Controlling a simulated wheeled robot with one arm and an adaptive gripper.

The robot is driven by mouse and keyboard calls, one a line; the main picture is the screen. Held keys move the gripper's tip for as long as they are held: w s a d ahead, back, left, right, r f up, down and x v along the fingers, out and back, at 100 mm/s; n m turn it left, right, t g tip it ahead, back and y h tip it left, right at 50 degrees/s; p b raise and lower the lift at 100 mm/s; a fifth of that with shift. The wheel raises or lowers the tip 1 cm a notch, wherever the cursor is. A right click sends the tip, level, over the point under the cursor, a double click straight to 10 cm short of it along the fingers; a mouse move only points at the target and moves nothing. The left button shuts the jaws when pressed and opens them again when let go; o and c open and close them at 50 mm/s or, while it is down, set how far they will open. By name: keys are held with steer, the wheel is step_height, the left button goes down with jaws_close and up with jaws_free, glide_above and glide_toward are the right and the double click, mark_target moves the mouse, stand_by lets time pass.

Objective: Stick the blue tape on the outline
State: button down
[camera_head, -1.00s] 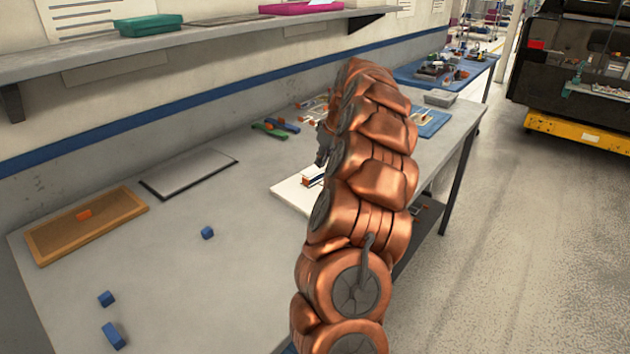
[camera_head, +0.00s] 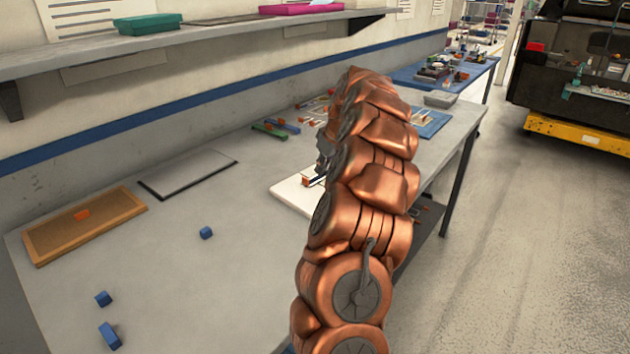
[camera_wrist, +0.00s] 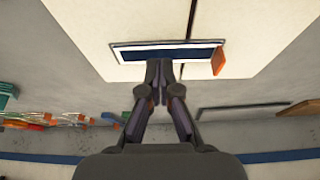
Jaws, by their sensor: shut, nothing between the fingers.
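The blue tape (camera_wrist: 172,54) is a dark blue strip lying along a thin outlined, white-bordered rectangle (camera_wrist: 124,53) on a pale board (camera_wrist: 100,22). The strip appears to lie within the outline; its near edge is partly covered by my fingers. An orange piece (camera_wrist: 218,62) is at the strip's right end. My gripper (camera_wrist: 166,68) is shut and empty, with its tips at the strip's near edge; contact cannot be told. In the head view, the board (camera_head: 286,192) and orange piece (camera_head: 306,180) show left of my arm, which hides much of the board.
A wood-framed board (camera_head: 75,240), a grey panel (camera_head: 185,175) and several blue blocks (camera_head: 206,232) lie on the left of the bench. Green and blue tools (camera_head: 268,130) lie behind the board. A shelf (camera_head: 200,45) overhangs the back. The bench's middle front is clear.

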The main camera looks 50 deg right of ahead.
mark_target(321, 177)
steer(key=shift+a+f+b, duration=0.1)
steer(key=shift+f+b, duration=0.35)
steer(key=shift+f, duration=0.25)
stand_by(1.0)
steer(key=shift+r, duration=0.15)
steer(key=shift+r+p, duration=1.1)
steer(key=shift+r, duration=2.4)
